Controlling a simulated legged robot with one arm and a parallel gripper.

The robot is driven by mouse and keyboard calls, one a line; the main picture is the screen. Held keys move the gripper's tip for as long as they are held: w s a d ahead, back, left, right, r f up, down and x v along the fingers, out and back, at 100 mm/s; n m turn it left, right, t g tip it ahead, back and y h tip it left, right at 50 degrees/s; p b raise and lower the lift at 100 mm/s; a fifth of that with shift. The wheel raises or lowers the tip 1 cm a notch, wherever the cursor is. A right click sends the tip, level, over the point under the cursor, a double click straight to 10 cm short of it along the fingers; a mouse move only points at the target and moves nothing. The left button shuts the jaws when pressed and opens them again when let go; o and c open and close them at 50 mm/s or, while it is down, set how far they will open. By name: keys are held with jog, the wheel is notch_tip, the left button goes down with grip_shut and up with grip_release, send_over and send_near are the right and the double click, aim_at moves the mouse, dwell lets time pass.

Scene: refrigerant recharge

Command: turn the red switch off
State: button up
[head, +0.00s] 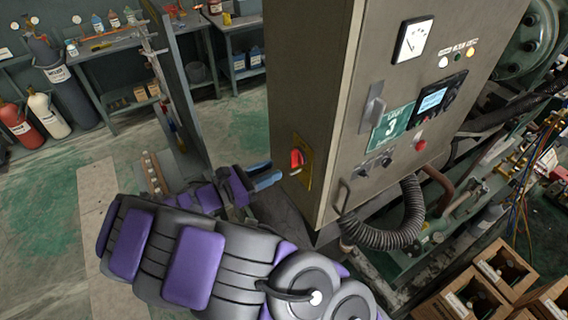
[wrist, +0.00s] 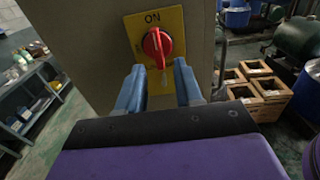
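The red switch (head: 297,159) is a rotary knob on a yellow plate (head: 308,170) on the left side of the grey control cabinet (head: 328,110). In the wrist view the red knob (wrist: 157,46) stands with its handle roughly vertical, under the word ON on the yellow plate (wrist: 172,19). My gripper (head: 277,173) is just left of the knob in the head view. In the wrist view its two blue fingers (wrist: 160,78) are spread apart, below the knob and to either side, with nothing between them. They appear apart from the knob.
The cabinet front has a gauge (head: 412,39), a green sign (head: 392,127) and a handle (head: 372,106). A black corrugated hose (head: 404,220) hangs below. Wooden crates (head: 470,300) stand at lower right. Shelves with bottles (head: 110,35) and gas cylinders (head: 48,114) stand at the left.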

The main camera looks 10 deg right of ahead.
aim_at(291, 161)
jog(key=shift+b+x, duration=0.35)
jog(key=shift+x, duration=0.4)
jog(key=shift+w+d+f+b, duration=0.2)
jog(key=shift+w+b, duration=0.3)
jog(key=shift+b, duration=0.1)
jog(key=b+x, duration=0.1)
jog(key=x, duration=0.2)
jog(key=shift+s+d, duration=0.1)
jog(key=shift+d, duration=0.1)
jog(key=shift+d+r, duration=0.15)
jog(key=shift+d, duration=0.4)
jog(key=c, duration=0.3)
jog(key=shift+c, duration=1.6)
jog(key=shift+a, duration=0.5)
grip_shut()
